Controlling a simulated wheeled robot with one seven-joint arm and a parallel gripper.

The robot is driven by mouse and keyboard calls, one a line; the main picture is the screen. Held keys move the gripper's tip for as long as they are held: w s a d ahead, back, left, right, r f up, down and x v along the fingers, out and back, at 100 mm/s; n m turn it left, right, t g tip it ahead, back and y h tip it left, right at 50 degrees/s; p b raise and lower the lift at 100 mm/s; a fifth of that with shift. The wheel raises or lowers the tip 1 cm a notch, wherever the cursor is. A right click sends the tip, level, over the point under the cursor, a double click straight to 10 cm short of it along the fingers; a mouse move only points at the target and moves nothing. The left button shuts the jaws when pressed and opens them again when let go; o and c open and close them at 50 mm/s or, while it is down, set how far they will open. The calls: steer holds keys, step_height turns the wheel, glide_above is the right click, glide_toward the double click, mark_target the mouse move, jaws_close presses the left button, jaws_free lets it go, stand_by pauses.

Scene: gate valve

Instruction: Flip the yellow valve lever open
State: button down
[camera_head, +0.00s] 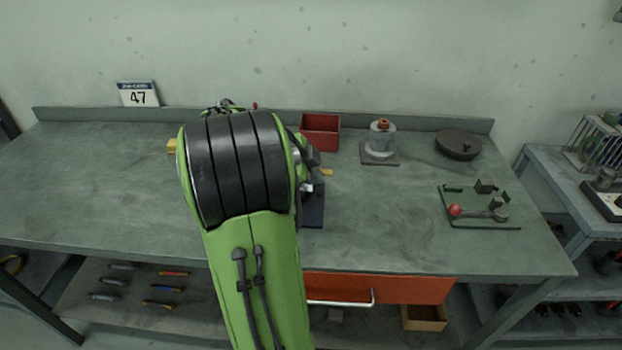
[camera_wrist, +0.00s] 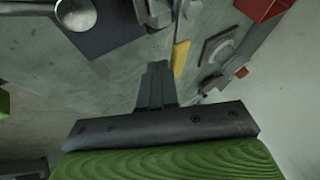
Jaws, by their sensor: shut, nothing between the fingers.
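The yellow lever (camera_wrist: 181,58) shows in the wrist view as a short flat strip, beside a silver metal valve fitting (camera_wrist: 155,12). In the head view, a small yellow end of the lever (camera_head: 327,172) shows just right of my arm, above a dark base plate (camera_head: 313,212). The rest of the valve there is mostly hidden by my arm. My gripper (camera_wrist: 157,68) is shut and empty, its fingertips close to the lever on its left side in the wrist view. I cannot tell whether they touch. My fingers are hidden in the head view.
A red bin (camera_head: 320,131) stands behind the valve. A flanged fitting with an orange knob (camera_head: 381,142), a dark round lid (camera_head: 458,145) and a green plate with a red-balled handle (camera_head: 480,207) sit to the right. The bench's left side is mostly clear.

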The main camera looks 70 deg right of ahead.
steer(key=shift+d+f+n+t+b, duration=0.15)
steer(key=shift+d+n+t+b, duration=0.15)
steer(key=shift+d+n+b, duration=0.35)
steer(key=shift+s+d+h+b, duration=0.1)
steer(key=shift+h+b, duration=0.2)
steer(key=shift+b, duration=0.2)
steer(key=shift+r+n+t, duration=0.25)
steer(key=shift+n+t, duration=0.05)
steer(key=shift+n, duration=0.05)
